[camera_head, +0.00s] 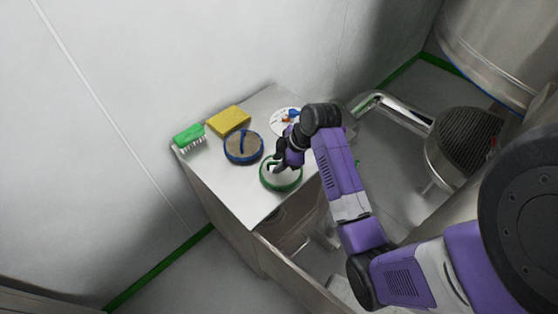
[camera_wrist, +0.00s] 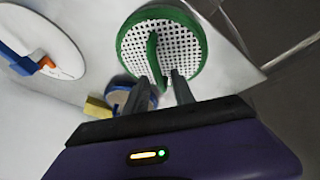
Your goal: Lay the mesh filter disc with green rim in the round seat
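The mesh filter disc with green rim (camera_head: 267,184) lies on the steel cabinet top near its front edge. In the wrist view the disc (camera_wrist: 190,45) shows white perforated mesh and a raised green handle bar across it. My gripper (camera_head: 277,166) is over the disc. In the wrist view my gripper (camera_wrist: 160,78) has its two fingers apart, with the near end of the green handle between them; I cannot tell whether they touch it. A round steel housing with a dark grille (camera_head: 470,140) stands at the right; I cannot tell whether it is the round seat.
On the cabinet top (camera_head: 245,203) are a blue-rimmed disc (camera_head: 236,155), a yellow sponge (camera_head: 228,120), a green brush (camera_head: 189,134) and a white disc with blue and orange parts (camera_head: 279,124). A drawer (camera_head: 285,268) stands open below. A bent steel pipe (camera_head: 400,108) joins the housing.

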